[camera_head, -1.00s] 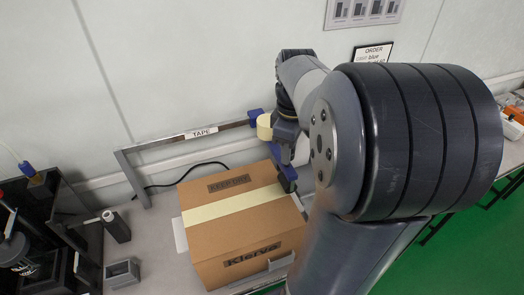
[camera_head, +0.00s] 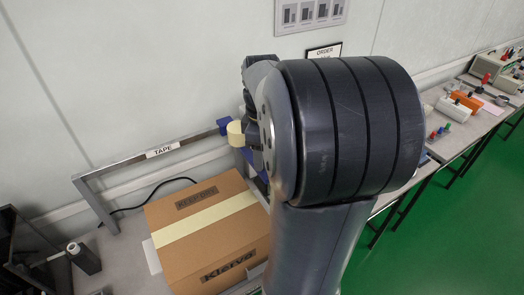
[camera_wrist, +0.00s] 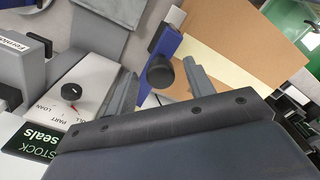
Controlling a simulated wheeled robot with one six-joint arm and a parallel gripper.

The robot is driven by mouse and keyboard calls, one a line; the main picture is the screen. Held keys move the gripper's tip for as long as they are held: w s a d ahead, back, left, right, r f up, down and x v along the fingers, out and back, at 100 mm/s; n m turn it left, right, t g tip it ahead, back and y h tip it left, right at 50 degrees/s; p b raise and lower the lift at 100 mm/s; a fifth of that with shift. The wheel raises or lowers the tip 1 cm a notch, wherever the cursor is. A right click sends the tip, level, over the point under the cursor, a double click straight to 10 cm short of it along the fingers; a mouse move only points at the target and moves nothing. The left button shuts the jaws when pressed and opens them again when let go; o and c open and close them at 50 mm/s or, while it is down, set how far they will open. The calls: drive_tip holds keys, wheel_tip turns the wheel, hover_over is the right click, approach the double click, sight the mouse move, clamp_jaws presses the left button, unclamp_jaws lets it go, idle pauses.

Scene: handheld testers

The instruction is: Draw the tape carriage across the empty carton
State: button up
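The brown carton (camera_head: 215,232) stands closed on the bench with a cream tape strip (camera_head: 208,217) lying across its top. The tape carriage (camera_head: 225,126) is blue with a cream roll (camera_head: 236,134), at the right end of the metal rail (camera_head: 118,173) marked TAPE. In the wrist view the carriage (camera_wrist: 168,42) has a dark round knob (camera_wrist: 159,72). My gripper (camera_wrist: 159,70) is open, its fingers on either side of the knob with gaps showing. In the head view my arm hides most of the gripper. The carton's right side is partly covered by my arm.
A black cable (camera_head: 160,190) runs behind the carton. A white device with a dial (camera_wrist: 70,92) is close at the left in the wrist view. More benches with testers (camera_head: 462,98) stretch right; the green floor is clear.

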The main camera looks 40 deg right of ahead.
wheel_tip(320, 180, up, 11)
idle(0.7)
drive_tip(key=shift+f, duration=0.15)
wheel_tip(320, 180, down, 11)
drive_tip(key=shift+r, duration=0.2)
drive_tip(key=shift+a+f, duration=0.15)
drive_tip(key=shift+a, duration=0.7)
